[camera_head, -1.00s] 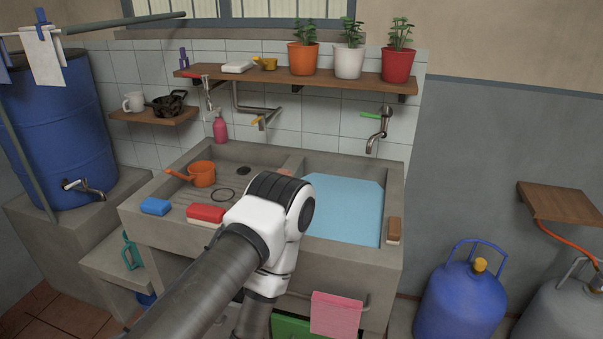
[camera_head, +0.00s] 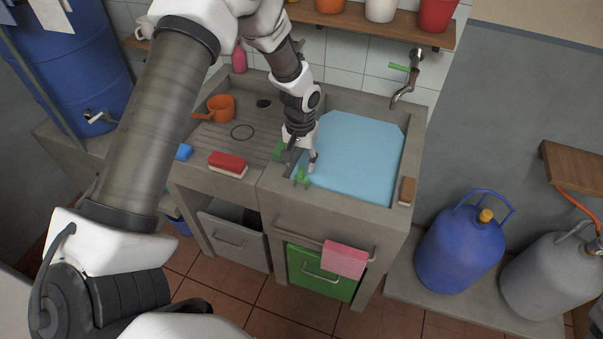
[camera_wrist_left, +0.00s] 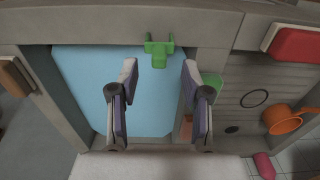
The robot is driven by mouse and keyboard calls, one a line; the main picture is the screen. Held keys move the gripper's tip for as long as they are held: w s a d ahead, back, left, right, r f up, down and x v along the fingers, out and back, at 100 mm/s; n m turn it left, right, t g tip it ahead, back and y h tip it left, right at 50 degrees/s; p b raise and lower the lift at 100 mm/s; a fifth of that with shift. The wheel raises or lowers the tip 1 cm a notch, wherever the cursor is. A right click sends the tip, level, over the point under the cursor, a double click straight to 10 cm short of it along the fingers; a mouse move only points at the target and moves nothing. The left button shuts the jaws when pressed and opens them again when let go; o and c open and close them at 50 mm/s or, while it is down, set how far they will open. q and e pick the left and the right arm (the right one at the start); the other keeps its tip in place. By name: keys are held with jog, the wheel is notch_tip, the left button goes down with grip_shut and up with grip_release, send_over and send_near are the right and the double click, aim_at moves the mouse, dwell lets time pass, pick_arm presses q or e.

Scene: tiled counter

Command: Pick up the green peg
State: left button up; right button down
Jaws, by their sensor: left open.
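The green peg (camera_head: 301,177) sits on the front rim of the sink, at the left front corner of the water basin. In the left wrist view the green peg (camera_wrist_left: 159,50) lies ahead of the gap between the fingers, near their tips. My left gripper (camera_head: 302,164) reaches down over the basin's left front corner, just behind the peg. Its two fingers are apart with nothing between them, as the left wrist view of the left gripper (camera_wrist_left: 160,68) shows. My right gripper is not in view.
Another green object (camera_wrist_left: 212,84) is partly hidden beside one finger. A red brush (camera_head: 228,164) and an orange dipper (camera_head: 219,108) lie on the left drainboard. A brown brush (camera_head: 407,190) lies on the right rim. Blue water (camera_head: 358,150) fills the basin.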

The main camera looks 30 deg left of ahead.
aim_at(301, 169)
pick_arm(q)
notch_tip(301, 169, down, 4)
jog(key=shift+w+a+f+p, duration=0.1)
jog(key=shift+w+f+p, duration=0.05)
jog(key=shift+p, duration=0.6)
jog(key=shift+c, duration=1.3)
jog(key=shift+f, duration=0.15)
grip_shut()
